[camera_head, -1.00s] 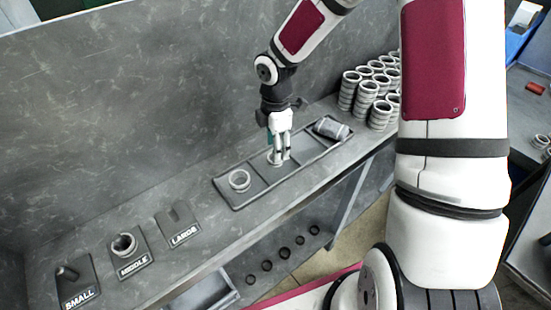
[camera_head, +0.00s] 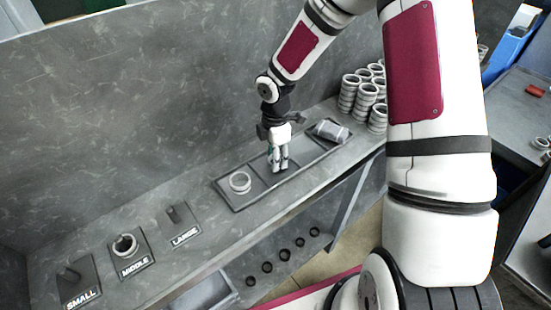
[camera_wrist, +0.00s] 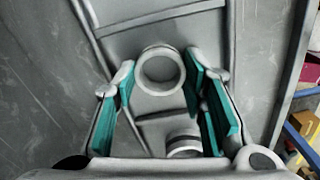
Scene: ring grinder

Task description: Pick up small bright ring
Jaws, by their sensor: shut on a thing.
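A small bright ring (camera_wrist: 139,71) shows face-on in the wrist view, between the fingertips of my gripper (camera_wrist: 159,78). The teal finger pads stand on either side of it, and my gripper is shut on it. In the head view my gripper (camera_head: 279,169) points down into the middle compartment of the long tray (camera_head: 238,209); its fingers hide the ring there. I cannot tell whether the ring is clear of the tray floor.
A larger ring (camera_head: 240,182) sits in the tray's left compartment; a grey cylindrical part (camera_head: 331,131) lies in the right one. Stands marked SMALL (camera_head: 77,284), MIDDLE (camera_head: 131,257) and LARGE (camera_head: 181,228) are at left. Stacked rings (camera_head: 354,89) stand at the right; a wall rises behind.

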